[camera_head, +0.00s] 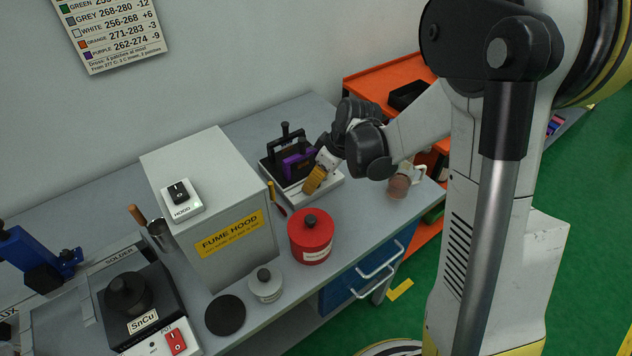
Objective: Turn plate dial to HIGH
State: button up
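A low white unit with a dark top, which looks like the plate (334,189), stands on the bench right of the fume hood. A black-handled dark piece (287,137) and a purple piece (298,165) are on its top. My gripper (313,182) reaches down from the right over the front of this unit. Its end is yellow-brown and sits close to the unit's front edge; I cannot tell whether it touches. I cannot tell whether the fingers are open or shut. No dial or HIGH mark can be made out; the gripper covers part of the front.
The grey fume hood box (215,205) stands left of the plate. A red lidded pot (311,238) stands in front, with a small whitish jar (265,285) nearby. A brown round object (399,187) is to the right. The solder pot unit (130,300) is at lower left.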

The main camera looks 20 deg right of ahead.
grip_shut()
